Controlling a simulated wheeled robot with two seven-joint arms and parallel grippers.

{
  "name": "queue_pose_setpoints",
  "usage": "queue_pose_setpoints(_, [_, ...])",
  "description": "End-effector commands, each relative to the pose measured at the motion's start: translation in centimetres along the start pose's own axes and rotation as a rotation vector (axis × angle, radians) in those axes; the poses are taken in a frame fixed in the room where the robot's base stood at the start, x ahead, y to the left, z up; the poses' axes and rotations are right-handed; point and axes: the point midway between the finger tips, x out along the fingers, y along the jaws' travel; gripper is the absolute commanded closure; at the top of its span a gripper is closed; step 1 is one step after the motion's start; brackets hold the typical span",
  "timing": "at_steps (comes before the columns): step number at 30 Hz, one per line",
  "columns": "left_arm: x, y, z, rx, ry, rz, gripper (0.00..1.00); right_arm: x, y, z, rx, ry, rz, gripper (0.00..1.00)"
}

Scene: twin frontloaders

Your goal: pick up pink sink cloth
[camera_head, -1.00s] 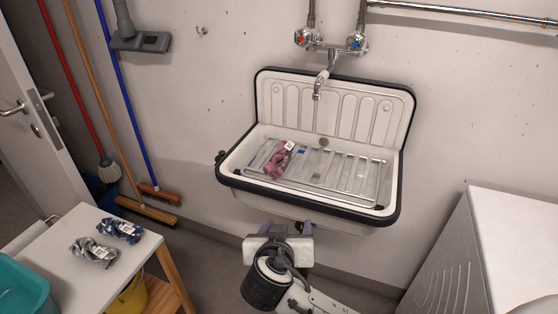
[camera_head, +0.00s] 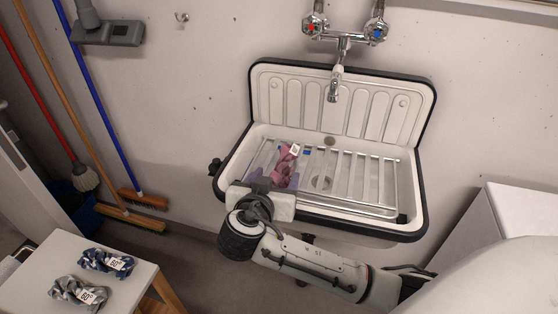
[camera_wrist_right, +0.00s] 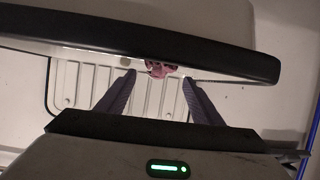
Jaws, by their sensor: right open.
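The pink sink cloth (camera_head: 285,165) lies crumpled, with a white tag, on the metal rack at the left part of the sink (camera_head: 345,219). In the right wrist view the cloth (camera_wrist_right: 158,68) shows just past the dark sink rim, between the fingers and partly hidden by the rim. My right gripper (camera_head: 272,178) is at the front left of the sink, close to the cloth. Its purple fingers (camera_wrist_right: 158,85) are spread wide with nothing between them. My left gripper is not in view.
The sink's raised dark front rim (camera_wrist_right: 150,38) is close to the right fingers. A tap (camera_head: 336,85) hangs over the back of the sink. A small table (camera_head: 62,246) with grey and blue cloths stands at lower left. A white machine (camera_head: 500,225) is at right.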

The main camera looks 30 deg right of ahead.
Motion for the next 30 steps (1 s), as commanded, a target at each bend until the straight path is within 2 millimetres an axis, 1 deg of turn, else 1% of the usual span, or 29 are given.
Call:
queue_pose_setpoints(1, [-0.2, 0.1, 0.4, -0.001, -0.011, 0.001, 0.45, 0.8, 0.0, -0.2, -0.003, 0.003, 0.003, 0.4])
queue_pose_setpoints(3, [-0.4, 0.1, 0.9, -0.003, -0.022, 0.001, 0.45, 1.7, 0.0, -0.1, -0.002, 0.002, 0.002, 0.4])
queue_pose_setpoints(6, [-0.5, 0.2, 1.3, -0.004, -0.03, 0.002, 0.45, 2.4, 0.0, -0.1, -0.001, 0.001, 0.001, 0.4])
queue_pose_setpoints(10, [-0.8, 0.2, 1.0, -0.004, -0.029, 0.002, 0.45, 3.6, 0.0, -0.2, -0.002, 0.003, 0.002, 0.4])
queue_pose_setpoints(15, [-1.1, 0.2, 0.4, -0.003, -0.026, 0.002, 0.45, 6.2, -0.1, 0.0, -0.003, 0.001, 0.002, 0.4])
queue_pose_setpoints(18, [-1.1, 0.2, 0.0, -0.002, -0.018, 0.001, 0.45, 7.2, -0.1, 0.0, -0.002, 0.001, 0.001, 0.4])
queue_pose_setpoints(21, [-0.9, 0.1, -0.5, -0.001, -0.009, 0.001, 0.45, 7.6, -0.1, 0.1, 0.0, -0.001, 0.0, 0.4])
queue_pose_setpoints(26, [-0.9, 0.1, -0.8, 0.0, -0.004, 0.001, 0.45, 7.6, -0.1, 0.2, 0.0, -0.001, -0.001, 0.4])
queue_pose_setpoints(27, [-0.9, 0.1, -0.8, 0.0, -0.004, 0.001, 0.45, 7.6, -0.1, 0.2, 0.0, -0.001, -0.001, 0.43])
queue_pose_setpoints(29, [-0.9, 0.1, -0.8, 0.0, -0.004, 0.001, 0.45, 7.6, -0.1, 0.2, 0.0, -0.001, -0.001, 0.53])
queue_pose_setpoints(30, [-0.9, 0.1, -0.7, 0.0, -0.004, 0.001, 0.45, 7.6, -0.1, 0.2, 0.0, -0.001, -0.001, 0.6])
